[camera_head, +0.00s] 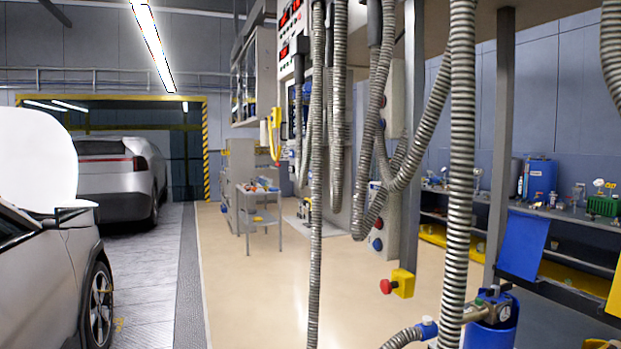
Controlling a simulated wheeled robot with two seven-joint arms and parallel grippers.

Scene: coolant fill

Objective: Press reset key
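No key that I can make out as a reset key shows in the head view. A control cabinet (285,62) with red lit displays and small keys stands at the upper middle, partly hidden by hanging hoses. A yellow box (404,283) with a red push button (386,286) is at the lower middle right; I cannot read any label on it. Neither of my grippers is in view.
Ribbed metal hoses (461,150) hang across the near middle and right. A blue coolant unit (497,325) with a gauge stands at the bottom right. A silver car (40,265) is at the left. A cart (262,205) stands farther back. The beige floor (260,290) between is clear.

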